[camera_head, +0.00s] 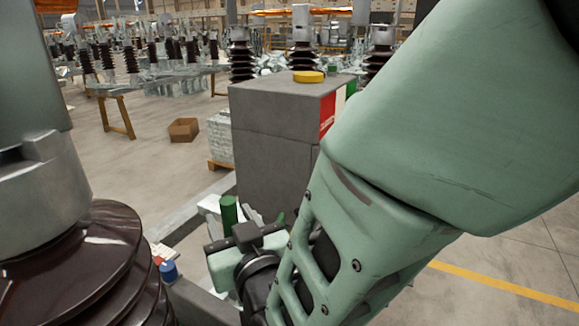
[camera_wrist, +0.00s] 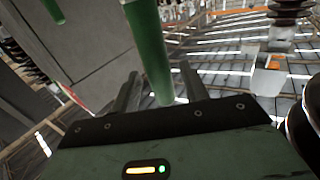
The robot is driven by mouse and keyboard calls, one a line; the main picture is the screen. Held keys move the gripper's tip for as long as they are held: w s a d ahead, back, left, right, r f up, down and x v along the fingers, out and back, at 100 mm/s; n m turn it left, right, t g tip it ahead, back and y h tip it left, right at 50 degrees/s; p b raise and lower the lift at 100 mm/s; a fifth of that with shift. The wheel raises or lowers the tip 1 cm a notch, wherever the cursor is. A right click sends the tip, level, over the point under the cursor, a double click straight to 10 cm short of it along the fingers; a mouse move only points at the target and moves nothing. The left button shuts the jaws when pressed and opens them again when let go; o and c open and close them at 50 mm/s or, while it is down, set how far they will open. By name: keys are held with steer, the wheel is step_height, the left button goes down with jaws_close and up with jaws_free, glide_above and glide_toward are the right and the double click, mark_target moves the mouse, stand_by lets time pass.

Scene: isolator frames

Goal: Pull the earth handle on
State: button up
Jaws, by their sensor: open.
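The earth handle appears to be the green round bar (camera_wrist: 150,50). In the wrist view it runs from the top edge down between the two dark fingers of my gripper (camera_wrist: 160,92). The fingers are apart, with a visible gap on each side of the bar. I cannot tell how deep the bar sits between them. In the head view a short upright green cylinder (camera_head: 229,210) shows just behind my gripper (camera_head: 262,217), and my gripper's body hides what is below it. My own arm covers much of the right side.
A grey cabinet (camera_head: 275,145) with a yellow disc (camera_head: 308,77) on top stands behind my gripper. A brown ribbed insulator (camera_head: 75,265) is close at the left. A blue knob (camera_head: 168,271) is beside it. Open floor lies beyond, with a cardboard box (camera_head: 184,129).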

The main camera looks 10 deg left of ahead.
steer(key=shift+w+a, duration=0.35)
steer(key=shift+w, duration=0.2)
jaws_close()
steer(key=shift+d+f+b, duration=0.1)
steer(key=shift+f+b, duration=0.05)
steer(key=shift+b, duration=0.15)
